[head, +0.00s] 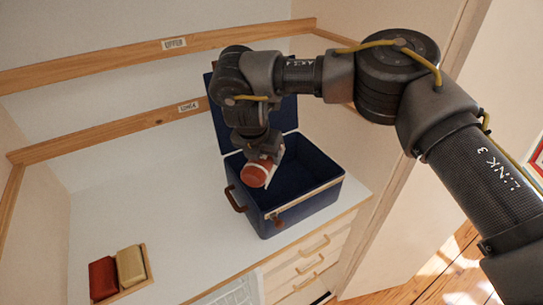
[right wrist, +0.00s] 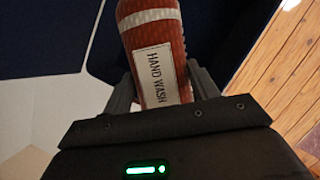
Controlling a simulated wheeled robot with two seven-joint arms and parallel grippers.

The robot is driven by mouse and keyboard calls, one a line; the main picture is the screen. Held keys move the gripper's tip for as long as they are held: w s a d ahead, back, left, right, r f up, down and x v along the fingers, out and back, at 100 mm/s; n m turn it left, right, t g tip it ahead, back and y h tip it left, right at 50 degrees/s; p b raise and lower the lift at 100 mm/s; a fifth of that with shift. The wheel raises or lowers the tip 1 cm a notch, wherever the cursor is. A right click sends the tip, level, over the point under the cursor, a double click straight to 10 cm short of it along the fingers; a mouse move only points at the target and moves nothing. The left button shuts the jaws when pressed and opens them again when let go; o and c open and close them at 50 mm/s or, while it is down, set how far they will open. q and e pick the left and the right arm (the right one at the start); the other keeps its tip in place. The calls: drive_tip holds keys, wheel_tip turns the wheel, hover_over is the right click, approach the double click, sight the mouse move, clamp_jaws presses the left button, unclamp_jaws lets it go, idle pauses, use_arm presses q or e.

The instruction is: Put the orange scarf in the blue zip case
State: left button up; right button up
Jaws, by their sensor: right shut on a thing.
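The orange scarf (head: 254,176) is a tight roll with a pale band and a "HAND WASH" label, which reads clearly in the right wrist view (right wrist: 153,50). My right gripper (head: 266,158) is shut on it, with one finger on each side of the roll in the right wrist view (right wrist: 162,82). The blue zip case (head: 305,210) stands open on the white top, its lid raised at the back. The scarf hangs over the left part of the case's opening; I cannot tell its exact height. My left gripper is out of view.
A small wooden tray (head: 138,286) with a red roll (head: 102,278) and a beige roll (head: 130,265) is at the front left. Wooden rails marked "UPPER" and "LOWER" cross the back wall. The white top (head: 150,210) left of the case is clear. Drawers (head: 308,262) are below.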

drive_tip(key=shift+f+b, duration=1.25)
drive_tip(key=shift+f, duration=0.65)
wheel_tip(320, 180, down, 2)
drive_tip(key=shift+s+b, duration=0.1)
drive_tip(key=shift+b, duration=0.6)
drive_tip(key=c, duration=0.6)
drive_tip(key=shift+o, duration=0.2)
drive_tip(key=shift+f+b, duration=0.3)
drive_tip(key=shift+f, duration=0.25)
drive_tip(key=shift+s+f+b, duration=0.1)
drive_tip(key=shift+f+b, duration=0.4)
drive_tip(key=shift+f, duration=0.15)
drive_tip(key=shift+s+f+b, duration=0.3)
drive_tip(key=shift+f+b, duration=0.25)
drive_tip(key=shift+f, duration=0.05)
drive_tip(key=shift+s+f+b, duration=0.25)
drive_tip(key=shift+f+b, duration=0.3)
drive_tip(key=shift+f, duration=0.25)
drive_tip(key=shift+w+f, duration=0.35)
drive_tip(key=shift+w, duration=0.7)
drive_tip(key=shift+r, duration=0.2)
drive_tip(key=shift+s+r, duration=0.2)
drive_tip(key=shift+s, duration=0.2)
drive_tip(key=shift+s+r, duration=0.1)
drive_tip(key=shift+s, duration=0.05)
drive_tip(key=shift+w, duration=0.35)
drive_tip(key=o, duration=1.7)
